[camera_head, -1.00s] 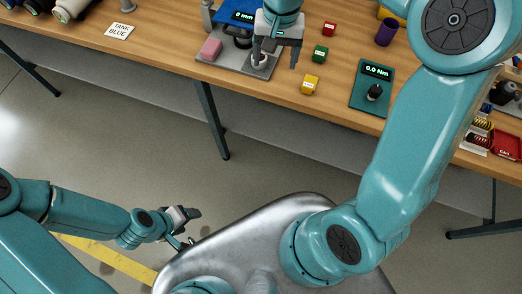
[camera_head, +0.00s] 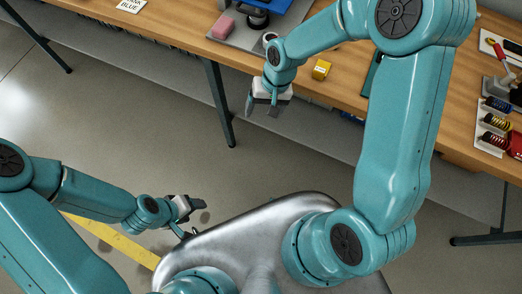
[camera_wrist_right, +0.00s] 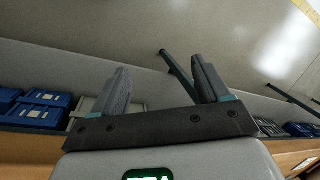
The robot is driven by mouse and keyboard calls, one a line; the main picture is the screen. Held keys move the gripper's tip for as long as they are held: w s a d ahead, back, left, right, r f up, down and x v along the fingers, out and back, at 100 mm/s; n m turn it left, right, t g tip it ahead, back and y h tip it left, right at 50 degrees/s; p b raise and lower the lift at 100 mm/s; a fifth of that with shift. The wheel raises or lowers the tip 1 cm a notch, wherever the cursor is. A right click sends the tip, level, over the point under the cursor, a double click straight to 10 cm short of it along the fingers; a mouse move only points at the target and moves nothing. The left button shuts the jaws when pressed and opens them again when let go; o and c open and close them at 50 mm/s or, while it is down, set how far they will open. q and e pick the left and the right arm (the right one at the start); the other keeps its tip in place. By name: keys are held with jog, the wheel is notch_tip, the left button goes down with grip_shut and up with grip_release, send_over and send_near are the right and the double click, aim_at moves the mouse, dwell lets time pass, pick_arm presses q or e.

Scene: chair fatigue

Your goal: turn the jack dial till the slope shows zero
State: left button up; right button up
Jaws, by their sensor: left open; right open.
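The jack stand's grey plate (camera_head: 215,43) is at the top of the head view, cut off by the frame's edge. It carries a black round part (camera_head: 257,19) and a blue part (camera_head: 283,6). A small pale round knob (camera_head: 269,39) is near the plate's front edge; I cannot tell for sure that it is the dial. No slope readout is visible. My right gripper (camera_head: 263,108) is open and empty, in front of the table edge, apart from the knob. It also shows open in the right wrist view (camera_wrist_right: 163,88). My left gripper (camera_head: 192,216) is open, low beside my base.
Springs (camera_head: 496,122) and a red tray (camera_head: 515,146) are at the right. A table leg (camera_head: 219,105) stands left of my right gripper. Blue bins (camera_wrist_right: 34,113) show in the wrist view.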

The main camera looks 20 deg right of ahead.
pick_arm(q)
jog(key=f+b, duration=0.2)
jog(key=f, duration=0.1)
jog(key=shift+w+b, duration=0.2)
jog(key=shift+b, duration=0.1)
pick_arm(e)
jog(key=s+a+f, duration=0.2)
jog(key=s+f, duration=0.2)
jog(key=f, duration=0.2)
jog(key=s+a+f+n+y, duration=0.1)
jog(key=s+a+f, duration=0.1)
jog(key=f, duration=0.5)
jog(key=shift+s+a+f, duration=0.15)
jog(key=shift+s+a, duration=0.05)
jog(key=shift+s, duration=0.65)
jog(key=s+a+f, duration=0.1)
jog(key=s+f, duration=0.2)
jog(key=s, duration=0.3)
jog(key=shift+s+a+f+n, duration=0.15)
jog(key=shift+s+f+n, duration=0.15)
jog(key=shift+n, duration=0.1)
pick_arm(q)
jog(key=shift+d, duration=0.15)
dwell(0.4)
